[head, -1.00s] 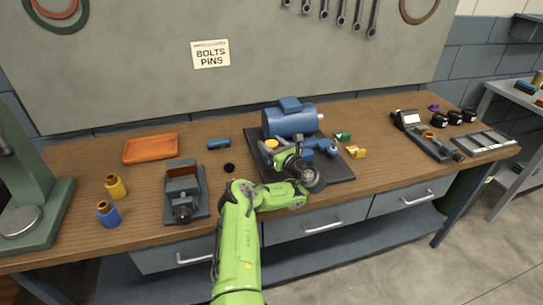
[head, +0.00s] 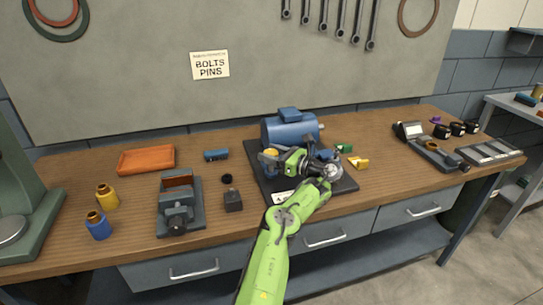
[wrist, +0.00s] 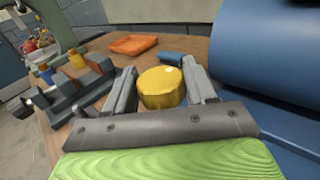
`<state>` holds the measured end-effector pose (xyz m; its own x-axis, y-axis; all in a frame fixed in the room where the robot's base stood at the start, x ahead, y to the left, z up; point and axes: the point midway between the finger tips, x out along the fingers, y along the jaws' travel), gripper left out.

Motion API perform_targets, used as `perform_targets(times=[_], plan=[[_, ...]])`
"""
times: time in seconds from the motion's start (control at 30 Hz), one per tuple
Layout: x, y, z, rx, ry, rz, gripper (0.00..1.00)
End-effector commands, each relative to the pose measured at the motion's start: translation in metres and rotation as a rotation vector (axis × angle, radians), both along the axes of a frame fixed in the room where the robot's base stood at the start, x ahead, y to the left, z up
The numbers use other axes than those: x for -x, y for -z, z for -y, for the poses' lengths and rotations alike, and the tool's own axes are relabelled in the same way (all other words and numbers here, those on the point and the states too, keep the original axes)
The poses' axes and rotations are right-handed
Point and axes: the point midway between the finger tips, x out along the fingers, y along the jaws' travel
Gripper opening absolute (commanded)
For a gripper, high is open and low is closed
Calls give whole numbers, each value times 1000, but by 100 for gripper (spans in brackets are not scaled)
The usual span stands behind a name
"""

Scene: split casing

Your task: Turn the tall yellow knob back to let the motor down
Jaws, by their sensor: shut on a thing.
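The tall yellow knob (wrist: 162,88) sits between the two fingers of my gripper (wrist: 160,92) in the wrist view, and my gripper is shut on it. In the head view the knob (head: 271,157) shows at the left of the dark base plate (head: 338,184), with my gripper (head: 272,160) reaching it from the right. The blue motor (head: 291,130) rests on the plate just behind the knob. It fills the right of the wrist view (wrist: 272,50). The knob's lower part and what lies under the motor are hidden.
A grey vise (head: 178,205) and a small dark block (head: 233,200) stand left of the plate. An orange tray (head: 147,159) and a blue cylinder (head: 216,155) lie farther back. A yellow part (head: 358,162) and a green part (head: 344,148) lie to the right.

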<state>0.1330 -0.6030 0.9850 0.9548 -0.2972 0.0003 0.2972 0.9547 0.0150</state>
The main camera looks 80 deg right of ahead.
Motion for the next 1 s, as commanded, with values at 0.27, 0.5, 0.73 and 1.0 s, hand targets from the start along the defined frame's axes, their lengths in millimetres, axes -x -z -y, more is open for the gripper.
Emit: perform_targets(times=[0.27,0.5,0.73,1.0], plan=[[-1,-2,1,3,2,4,58],[0,-1,0,2,2,3,75],[8,-2,-2,2,4,3,75],[44,3,-12,1,-3,-3,75]])
